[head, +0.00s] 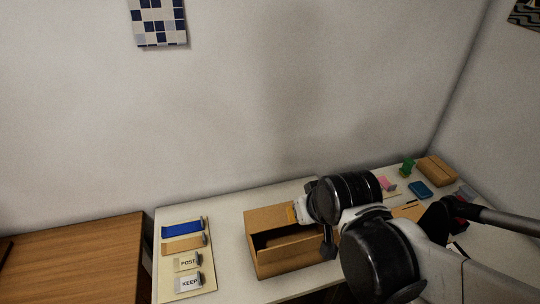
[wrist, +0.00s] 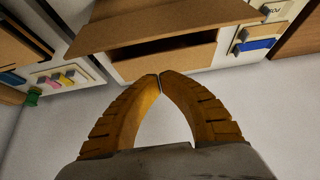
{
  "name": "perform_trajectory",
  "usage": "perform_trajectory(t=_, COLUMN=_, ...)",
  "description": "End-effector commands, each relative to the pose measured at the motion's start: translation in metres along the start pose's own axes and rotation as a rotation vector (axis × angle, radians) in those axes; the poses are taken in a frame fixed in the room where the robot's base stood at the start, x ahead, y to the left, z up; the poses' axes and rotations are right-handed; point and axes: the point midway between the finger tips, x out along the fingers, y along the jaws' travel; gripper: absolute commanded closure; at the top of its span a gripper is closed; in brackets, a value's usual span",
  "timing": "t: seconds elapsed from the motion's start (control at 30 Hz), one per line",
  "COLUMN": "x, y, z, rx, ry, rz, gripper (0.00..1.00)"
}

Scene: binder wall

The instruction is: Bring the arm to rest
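My gripper shows in the wrist view with its two orange fingers (wrist: 160,76) curved together, tips meeting, and nothing between them. In the head view my gripper (head: 291,213) is partly hidden by my wrist and sits over the right part of an open cardboard box (head: 285,263). The box also shows at the top of the wrist view (wrist: 180,60), beyond the fingertips. The fingers look apart from it, though the exact gap cannot be told. My arm extends from the lower right of the head view.
A pale board (head: 207,282) on the white table (head: 228,225) holds a blue item (head: 183,230), a tan item (head: 183,245) and cards reading POST and KEEP. At the right are a closed carton (head: 436,170), a green item (head: 407,166) and a teal item (head: 419,189). A wall stands behind.

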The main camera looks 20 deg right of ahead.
Motion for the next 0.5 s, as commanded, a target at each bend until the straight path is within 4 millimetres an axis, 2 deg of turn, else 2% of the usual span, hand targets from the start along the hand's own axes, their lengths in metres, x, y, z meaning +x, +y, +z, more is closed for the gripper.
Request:
perform_trajectory(t=0.2, x=-0.023, y=0.0, z=0.001, rx=0.0, ry=0.0, rz=0.0, gripper=1.0)
perform_trajectory(t=0.37, x=-0.033, y=-0.001, z=0.001, rx=0.0, ry=0.001, rz=0.0, gripper=1.0)
perform_trajectory(t=0.5, x=-0.051, y=-0.006, z=0.004, rx=-0.002, ry=0.012, rz=-0.001, gripper=1.0)
